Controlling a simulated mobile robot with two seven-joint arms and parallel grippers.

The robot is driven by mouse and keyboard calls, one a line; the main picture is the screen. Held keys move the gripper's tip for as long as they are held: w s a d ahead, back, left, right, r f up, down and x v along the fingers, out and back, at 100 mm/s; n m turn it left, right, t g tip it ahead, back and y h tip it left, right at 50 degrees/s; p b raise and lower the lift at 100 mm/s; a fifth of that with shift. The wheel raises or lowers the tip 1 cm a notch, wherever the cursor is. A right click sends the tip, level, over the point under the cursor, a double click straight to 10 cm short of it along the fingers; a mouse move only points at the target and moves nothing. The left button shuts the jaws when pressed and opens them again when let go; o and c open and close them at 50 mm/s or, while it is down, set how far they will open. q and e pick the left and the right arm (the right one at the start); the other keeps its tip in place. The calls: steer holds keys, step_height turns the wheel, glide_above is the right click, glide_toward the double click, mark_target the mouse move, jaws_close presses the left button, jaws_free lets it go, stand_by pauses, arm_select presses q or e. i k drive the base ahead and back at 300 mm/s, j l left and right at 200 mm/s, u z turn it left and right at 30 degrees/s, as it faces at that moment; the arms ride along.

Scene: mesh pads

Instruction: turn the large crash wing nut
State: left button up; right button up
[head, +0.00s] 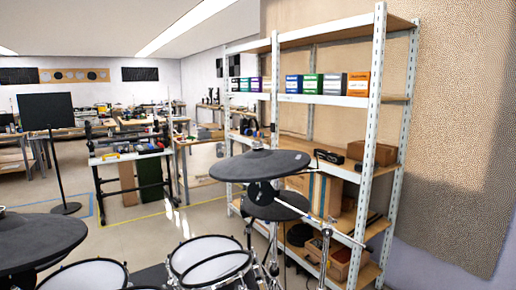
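A dark grey pad cymbal (240,166) stands on a stand right of centre in the head view. A small dark nut or cap (257,146) sits on its top centre; its wings are too small to make out. Another dark cymbal (42,238) is cut off by the left edge, with a small fitting (2,210) at its top. I cannot tell for certain which one is the large crash. Neither of my grippers is in view.
A smaller dark cymbal pad (275,207) sits below the centre-right cymbal. White mesh drum pads (210,258) (84,277) are at the bottom, and metal stand rods (327,243) at lower right. A white shelf unit (372,130) stands close behind. Open floor (130,235) lies at left centre.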

mark_target(257, 147)
steer(key=i+l+u, duration=0.15)
steer(key=l, duration=0.2)
steer(key=i+l+u, duration=0.1)
steer(key=l, duration=0.25)
steer(key=i+l+u, duration=0.15)
steer(key=l, duration=0.25)
steer(key=i+l+u, duration=0.15)
steer(key=l, duration=0.25)
steer(key=i+l+u, duration=0.15)
steer(key=l, duration=0.25)
